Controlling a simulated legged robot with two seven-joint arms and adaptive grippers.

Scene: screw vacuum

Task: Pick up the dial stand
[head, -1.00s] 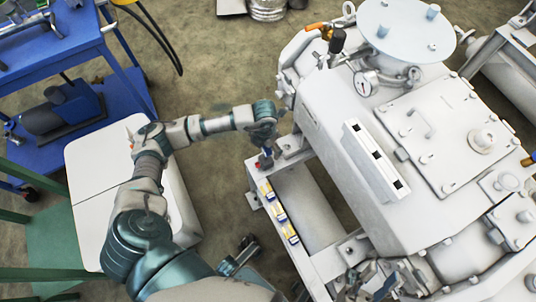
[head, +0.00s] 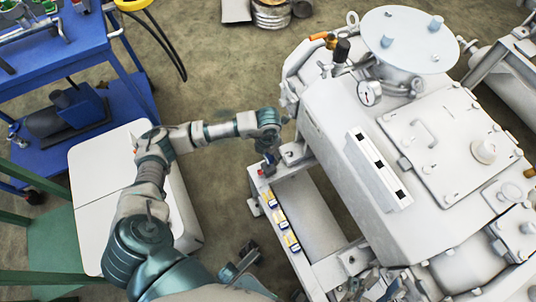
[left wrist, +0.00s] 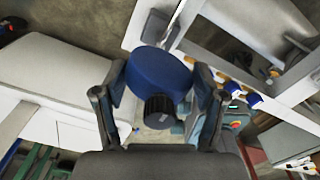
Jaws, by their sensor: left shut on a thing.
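My left gripper (head: 268,158) is above the near left corner of the machine's white frame, at the end of my left arm. In the left wrist view the left gripper (left wrist: 160,95) is shut on a blue round piece (left wrist: 160,73) with a black ribbed knob (left wrist: 159,111), which looks like the dial stand. The blue disc sits between the two dark fingers and is tilted. In the head view it is small and mostly hidden under the gripper. My right gripper (head: 390,286) seems to show at the bottom edge, and its fingers are unclear.
The large white vacuum machine (head: 330,125) with a round gauge (head: 369,93) fills the right. Several small yellow and blue pieces (head: 280,218) lie along its frame rail. A white case (head: 100,170) and a blue cart (head: 80,140) stand at left.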

